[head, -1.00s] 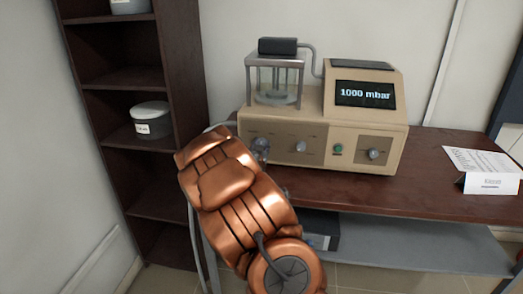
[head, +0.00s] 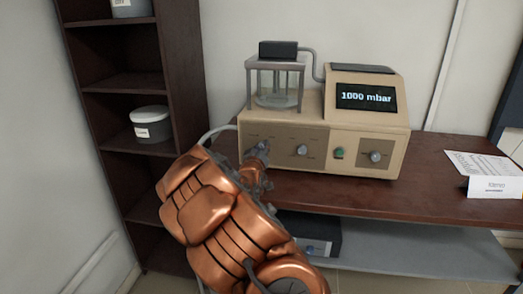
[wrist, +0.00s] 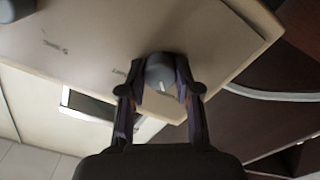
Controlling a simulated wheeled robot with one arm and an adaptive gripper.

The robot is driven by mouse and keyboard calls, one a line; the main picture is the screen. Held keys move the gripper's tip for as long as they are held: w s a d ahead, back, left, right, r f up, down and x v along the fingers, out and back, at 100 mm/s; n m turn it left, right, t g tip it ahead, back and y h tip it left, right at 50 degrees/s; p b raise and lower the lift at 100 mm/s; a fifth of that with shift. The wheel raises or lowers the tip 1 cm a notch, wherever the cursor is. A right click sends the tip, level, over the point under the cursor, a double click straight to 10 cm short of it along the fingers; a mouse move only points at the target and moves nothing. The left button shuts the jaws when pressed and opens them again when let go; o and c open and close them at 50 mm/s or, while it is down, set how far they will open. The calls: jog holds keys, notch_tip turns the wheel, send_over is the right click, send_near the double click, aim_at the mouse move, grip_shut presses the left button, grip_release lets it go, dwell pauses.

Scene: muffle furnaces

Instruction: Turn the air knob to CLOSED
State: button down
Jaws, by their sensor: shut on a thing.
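The beige vacuum unit (head: 300,135) stands on the table, its display reading 1000 mbar. Its front has several grey knobs. My gripper (head: 257,158) is at the leftmost knob, which my fingers mostly hide in the head view. In the wrist view my gripper (wrist: 161,82) is shut on this grey knob (wrist: 162,70), one finger on each side. A short white mark shows on the knob. The labels near it are too blurred to read, so I cannot tell its setting or confirm that it is the air knob.
A middle knob (head: 302,150), a green button (head: 339,153) and a right knob (head: 376,156) are on the same front. A glass chamber (head: 277,85) sits on top. A dark shelf (head: 185,70) stands at left.

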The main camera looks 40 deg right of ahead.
dwell(0.4)
jog(key=c, duration=0.8)
grip_release()
jog(key=v, duration=0.7)
jog(key=shift+s+a, duration=0.2)
